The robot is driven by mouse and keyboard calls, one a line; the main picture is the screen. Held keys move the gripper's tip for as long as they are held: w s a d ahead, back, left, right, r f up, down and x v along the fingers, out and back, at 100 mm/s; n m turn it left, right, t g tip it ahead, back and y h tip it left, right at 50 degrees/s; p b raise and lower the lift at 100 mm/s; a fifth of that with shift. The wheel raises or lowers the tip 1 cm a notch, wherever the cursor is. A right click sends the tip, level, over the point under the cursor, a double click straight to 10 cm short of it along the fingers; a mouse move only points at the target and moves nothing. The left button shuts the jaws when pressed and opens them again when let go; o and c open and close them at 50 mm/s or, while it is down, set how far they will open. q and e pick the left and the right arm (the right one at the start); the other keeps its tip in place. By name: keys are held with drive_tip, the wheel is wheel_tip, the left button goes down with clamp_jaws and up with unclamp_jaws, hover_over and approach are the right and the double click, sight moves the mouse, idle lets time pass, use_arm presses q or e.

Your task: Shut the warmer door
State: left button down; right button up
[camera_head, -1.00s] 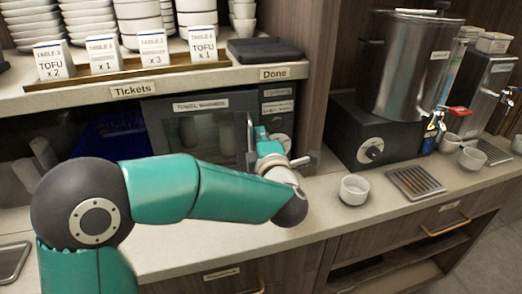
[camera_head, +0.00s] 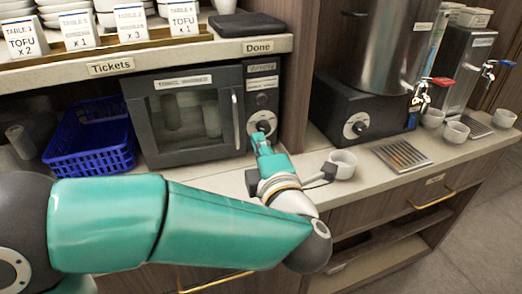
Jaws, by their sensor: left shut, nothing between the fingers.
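The towel warmer (camera_head: 262,84) stands under the shelf, a dark box with a labelled control panel and a knob on its right side. Its glass door (camera_head: 158,148) has an upright silver handle (camera_head: 235,121). The door looks flush with the front, and rolled towels show dimly through the glass. My left gripper (camera_head: 260,140) is shut and empty, in front of the lower control panel, just below the knob and right of the handle. Whether its tip touches the panel cannot be told. My right gripper is not in view.
A blue basket (camera_head: 92,146) stands left of the warmer. A white cup (camera_head: 343,163) is close to the right of my left wrist, with a drip tray (camera_head: 402,156) beyond it. A large metal urn (camera_head: 390,45) stands at right. The shelf with tickets hangs above.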

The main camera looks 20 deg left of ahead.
sight(237, 125)
use_arm(q)
drive_tip(key=c, duration=1.4)
unclamp_jaws()
drive_tip(key=shift+s+d, duration=0.35)
drive_tip(key=shift+s, duration=0.1)
drive_tip(key=shift+o, duration=1)
drive_tip(key=shift+s+m, duration=0.1)
drive_tip(key=shift+m, duration=0.6)
wheel_tip(237, 125, down, 2)
drive_tip(key=s+d+m+g+y+b, duration=0.2)
drive_tip(key=d+m+y, duration=0.1)
drive_tip(key=m, duration=1.1)
drive_tip(key=x, duration=1.6)
drive_tip(key=shift+w+a+f, duration=0.1)
drive_tip(key=shift+a+f, duration=0.25)
drive_tip(key=shift+a, duration=0.1)
clamp_jaws()
